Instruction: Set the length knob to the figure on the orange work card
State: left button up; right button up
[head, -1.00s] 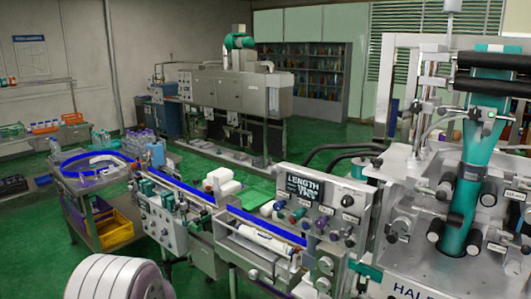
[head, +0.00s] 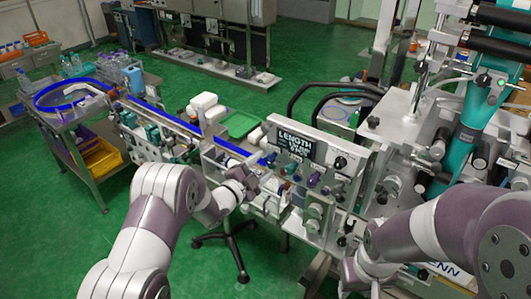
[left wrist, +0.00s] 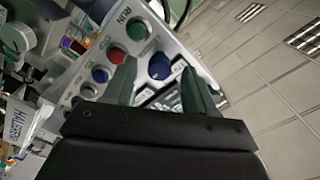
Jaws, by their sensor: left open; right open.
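The control panel (head: 322,150) carries a dark screen (head: 296,142) headed LENGTH; its figures are too small to read surely. Several coloured knobs and buttons sit under the screen. My left gripper (head: 250,184) is open just left of the panel. In the left wrist view, its two fingers (left wrist: 160,82) stand apart, and a dark blue knob (left wrist: 160,66) shows between them, farther off; I cannot tell whether it is the length knob. My right gripper (head: 362,277) is low in front of the machine, its fingers hard to make out. I cannot make out the orange work card.
A conveyor with a blue belt (head: 172,122) runs left from the panel. A trolley with yellow bins (head: 102,158) stands at the left. The teal-tubed machine (head: 472,125) fills the right. In the left wrist view, green (left wrist: 137,31) and red (left wrist: 117,56) buttons line the panel.

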pick_arm(q)
jog(key=shift+x, duration=0.9)
jog(key=shift+w+d+p, duration=0.1)
jog(key=shift+w+p, duration=0.1)
jog(key=shift+p, duration=0.1)
jog(key=shift+s+d+r, duration=0.2)
jog(key=shift+s+r, duration=0.1)
jog(key=shift+s, duration=0.2)
jog(key=shift+w, duration=0.15)
jog(key=shift+w+f, duration=0.2)
jog(key=c, duration=0.5)
jog(key=shift+w, duration=0.1)
jog(key=c, duration=0.5)
grip_shut()
pick_arm(e)
jog(key=shift+s+d+r, duration=0.15)
jog(key=shift+s+r, duration=0.05)
jog(key=shift+r, duration=0.45)
